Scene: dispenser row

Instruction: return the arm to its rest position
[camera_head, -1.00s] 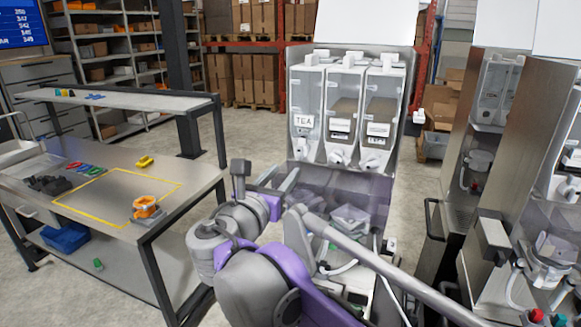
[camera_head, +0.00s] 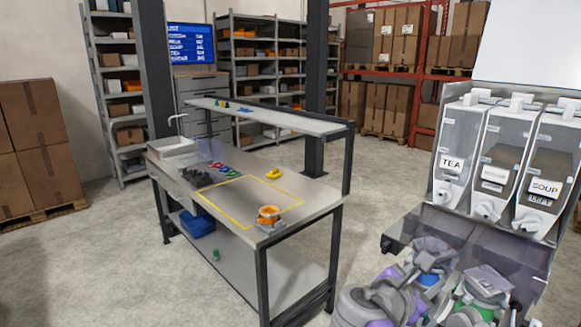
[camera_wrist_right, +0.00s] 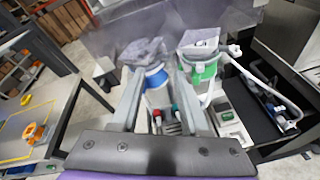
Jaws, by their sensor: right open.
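My right arm, grey and purple, comes in at the bottom right of the head view, in front of the dispensers. Its gripper (camera_head: 436,262) is small there and partly mixed with the things behind it. In the right wrist view the gripper (camera_wrist_right: 156,78) shows two grey fingers spread apart with nothing held between them. Beyond the fingers stand a blue-banded container (camera_wrist_right: 157,80) and a green-banded container (camera_wrist_right: 201,68), both with grey, crumpled-looking tops. My left gripper is not in view.
The dispenser row, with a TEA dispenser (camera_head: 452,160) and a SOUP dispenser (camera_head: 543,185), stands at the right. A metal workbench (camera_head: 318,190) with an orange-topped item (camera_head: 268,212) stands left of the arm. Open floor lies between them. Cardboard boxes (camera_head: 40,130) stand far left.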

